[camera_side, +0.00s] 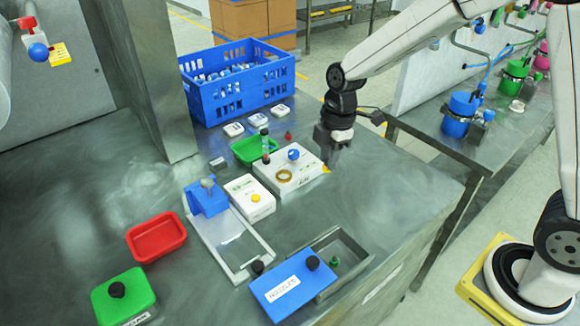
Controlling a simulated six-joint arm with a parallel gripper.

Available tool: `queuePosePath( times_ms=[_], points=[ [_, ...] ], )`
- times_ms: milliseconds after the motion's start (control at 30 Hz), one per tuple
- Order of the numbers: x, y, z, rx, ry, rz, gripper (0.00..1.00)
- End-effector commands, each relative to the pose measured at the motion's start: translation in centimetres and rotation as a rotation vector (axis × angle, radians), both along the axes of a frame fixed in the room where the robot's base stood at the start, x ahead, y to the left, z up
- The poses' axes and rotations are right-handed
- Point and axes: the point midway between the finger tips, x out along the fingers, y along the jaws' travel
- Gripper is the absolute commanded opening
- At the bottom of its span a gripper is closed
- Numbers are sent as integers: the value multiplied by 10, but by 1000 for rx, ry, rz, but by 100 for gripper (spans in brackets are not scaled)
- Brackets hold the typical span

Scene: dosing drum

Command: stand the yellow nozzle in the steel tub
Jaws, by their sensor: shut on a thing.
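My gripper (327,163) points down at the right end of a white box and is shut on the yellow nozzle (326,169). Only a small yellow part of the nozzle shows below the fingers; the rest is hidden. I cannot tell whether the nozzle touches the box or the table. The steel tub (362,262) is near the front table edge, partly uncovered. A blue lid labelled NOZZLES (283,300), with a black knob, lies over or against its left side. A small green nozzle (334,261) stands inside the tub.
The white box (268,178) carries a blue ball and a brass ring. Another white box with a yellow button (255,198), a red tray (156,237), a green lidded box (124,297) and a blue crate (238,80) stand left. The table between gripper and tub looks clear.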

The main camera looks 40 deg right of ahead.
Motion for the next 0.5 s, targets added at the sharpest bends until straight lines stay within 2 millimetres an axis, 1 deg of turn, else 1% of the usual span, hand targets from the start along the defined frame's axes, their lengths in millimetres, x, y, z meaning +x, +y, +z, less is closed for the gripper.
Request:
queuePosePath(
  times_ms=[167,267,500],
  points=[
    [-19,11,-17,6,1,31,0],
    [-35,19,-30,10,0,55,0],
    [-81,34,-61,8,-4,111,0]
  ],
)
